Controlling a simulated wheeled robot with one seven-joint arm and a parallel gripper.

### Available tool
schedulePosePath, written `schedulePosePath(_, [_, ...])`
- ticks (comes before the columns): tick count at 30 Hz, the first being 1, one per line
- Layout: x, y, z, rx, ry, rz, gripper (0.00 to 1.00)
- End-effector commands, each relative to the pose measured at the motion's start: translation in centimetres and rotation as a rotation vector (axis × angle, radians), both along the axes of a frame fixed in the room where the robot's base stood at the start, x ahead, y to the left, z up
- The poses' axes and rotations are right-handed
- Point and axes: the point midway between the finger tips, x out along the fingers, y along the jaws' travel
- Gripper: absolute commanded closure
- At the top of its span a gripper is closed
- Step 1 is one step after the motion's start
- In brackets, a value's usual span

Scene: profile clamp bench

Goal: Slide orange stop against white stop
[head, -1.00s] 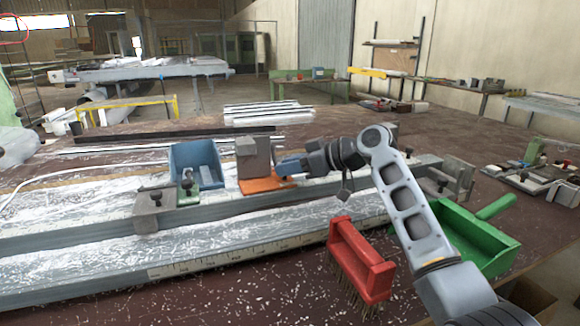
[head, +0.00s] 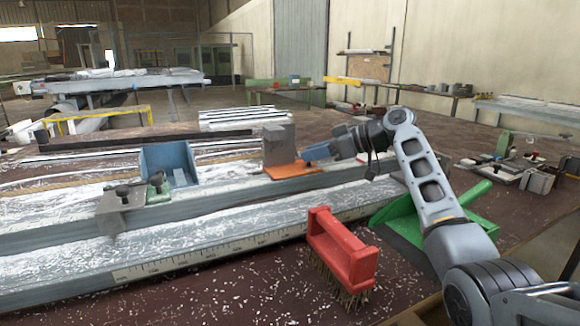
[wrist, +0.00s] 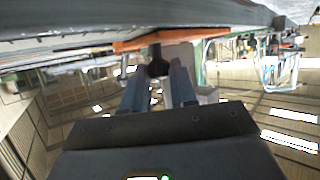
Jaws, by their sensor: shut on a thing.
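The orange stop (head: 292,169) is a flat orange plate with a grey upright block (head: 278,146) at it, sitting on the long metal rail (head: 225,196). My gripper (head: 314,153) is at its right side, with blue fingers. In the wrist view, my gripper (wrist: 158,72) is shut around a dark knob (wrist: 158,60) just under the orange stop's edge (wrist: 190,37). I cannot make out a white stop; my arm hides the right end of the rail in the head view.
A red brush (head: 345,245) and a green dustpan (head: 398,222) lie in front of the rail, near my arm. The rail between clamp and orange stop is clear.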

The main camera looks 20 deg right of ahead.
Motion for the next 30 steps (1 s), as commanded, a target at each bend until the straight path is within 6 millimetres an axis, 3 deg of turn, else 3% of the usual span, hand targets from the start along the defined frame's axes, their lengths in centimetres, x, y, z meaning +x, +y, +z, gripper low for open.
schedulePosePath(3, [0.0,-2.2,-0.2,0.001,0.000,-0.004,1.00])
schedulePosePath(7, [0.0,-3.6,-0.1,0.001,0.000,-0.004,1.00])
schedulePosePath(20, [0.0,-4.1,0.0,0.000,0.000,-0.002,1.00])
schedulePosePath(21, [0.0,-4.1,0.0,0.000,0.000,-0.002,0.71])
schedulePosePath(27, [0.0,-4.0,0.0,0.000,0.000,-0.001,0.52])
schedulePosePath(30, [0.0,-4.0,0.0,0.000,0.000,-0.001,0.50])
